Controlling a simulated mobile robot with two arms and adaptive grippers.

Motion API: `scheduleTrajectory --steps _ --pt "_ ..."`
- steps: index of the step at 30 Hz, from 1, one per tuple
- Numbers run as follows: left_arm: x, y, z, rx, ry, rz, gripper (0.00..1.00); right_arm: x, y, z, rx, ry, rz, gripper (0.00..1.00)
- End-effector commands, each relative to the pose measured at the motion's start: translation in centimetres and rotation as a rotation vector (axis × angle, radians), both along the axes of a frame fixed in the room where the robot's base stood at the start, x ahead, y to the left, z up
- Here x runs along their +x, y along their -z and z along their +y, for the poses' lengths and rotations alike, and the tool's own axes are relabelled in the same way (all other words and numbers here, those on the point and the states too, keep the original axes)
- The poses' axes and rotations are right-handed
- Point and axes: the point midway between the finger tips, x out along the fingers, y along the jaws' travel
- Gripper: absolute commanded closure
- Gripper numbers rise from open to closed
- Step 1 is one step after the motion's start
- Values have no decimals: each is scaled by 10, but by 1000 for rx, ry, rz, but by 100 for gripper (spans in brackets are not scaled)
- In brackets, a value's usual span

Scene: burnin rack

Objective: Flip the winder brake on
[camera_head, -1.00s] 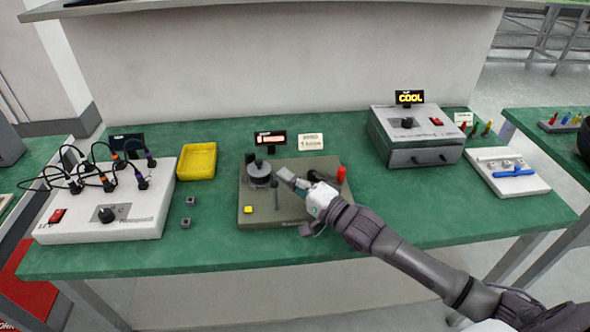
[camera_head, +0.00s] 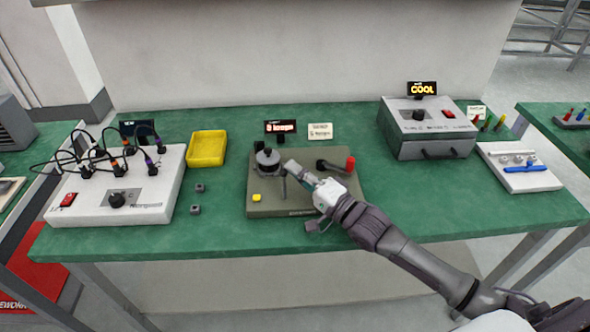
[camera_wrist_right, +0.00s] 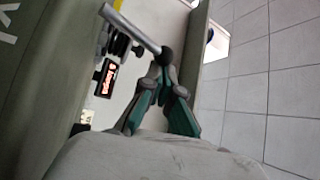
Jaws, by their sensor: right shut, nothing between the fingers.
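The winder is an olive base plate (camera_head: 315,207) with a dark round spool (camera_head: 268,157), a crank with a red knob (camera_head: 350,163) and a yellow button (camera_head: 256,198). A thin upright lever (camera_head: 284,188), apparently the brake, stands in front of the spool. My right gripper (camera_head: 291,166) is shut and empty beside the lever's top, just right of the spool. In the right wrist view, a silver rod (camera_wrist_right: 135,27) with a dark ball end lies right at the shut fingertips (camera_wrist_right: 164,74); whether they touch I cannot tell. My left gripper is not in view.
A small lit display (camera_head: 280,127) and a white sign (camera_head: 320,131) stand behind the winder. A yellow tray (camera_head: 207,163) and a white cabled box (camera_head: 150,208) are left. A grey box (camera_head: 432,150) stands right. The green tabletop (camera_head: 230,235) is clear in front.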

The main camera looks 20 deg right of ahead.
Motion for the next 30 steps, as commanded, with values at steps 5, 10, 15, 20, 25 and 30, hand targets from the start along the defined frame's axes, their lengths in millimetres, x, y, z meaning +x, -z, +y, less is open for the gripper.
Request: scheduleTrajectory --steps 5,10,15,20,25,30 --pt "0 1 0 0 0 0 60 -2 0 1 -8 0 -27 100" --pt "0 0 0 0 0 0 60 -5 -1 2 -15 -1 -52 100" --pt "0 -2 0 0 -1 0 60 -11 -4 3 -15 -1 -50 100" --pt "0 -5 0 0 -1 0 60 -19 -5 6 -15 -2 -49 100" --pt "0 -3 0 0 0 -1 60 -28 -3 8 -52 -1 -178 100" --pt "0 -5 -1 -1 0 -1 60 -37 -4 11 -50 -1 -172 100"
